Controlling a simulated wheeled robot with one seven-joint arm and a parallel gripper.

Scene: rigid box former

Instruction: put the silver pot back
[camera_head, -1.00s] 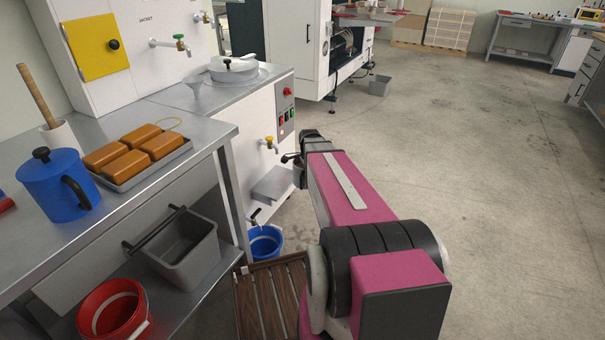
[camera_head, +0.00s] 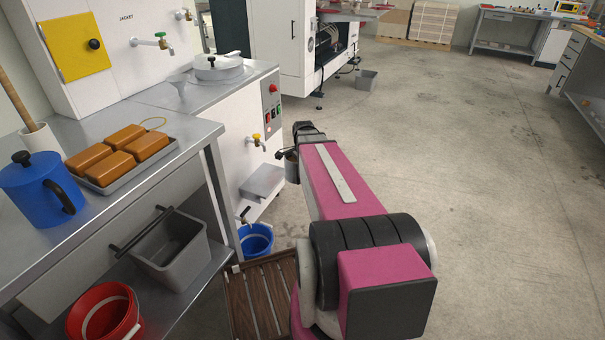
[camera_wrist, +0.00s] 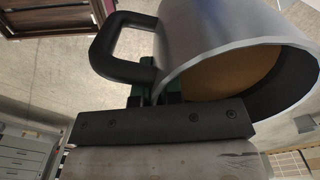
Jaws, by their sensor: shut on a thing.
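The silver pot (camera_wrist: 215,30) is a grey metal vessel with a black loop handle (camera_wrist: 112,55), close up in the wrist view. Its open mouth faces the lower right of that picture, and tan-orange shows inside. My gripper (camera_wrist: 165,90) is shut on the pot at its handle side; the exact contact is partly hidden by the dark gripper body. In the head view only a small part of the pot (camera_head: 291,168) shows beside the end of my arm, in front of the white machine.
A white machine (camera_head: 232,130) with taps and a small grey shelf (camera_head: 263,181) stands left of my arm. The metal bench (camera_head: 75,225) holds a blue jug (camera_head: 38,188) and a tray of orange blocks (camera_head: 128,178). A blue bucket (camera_head: 257,241) sits below. Open floor lies right.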

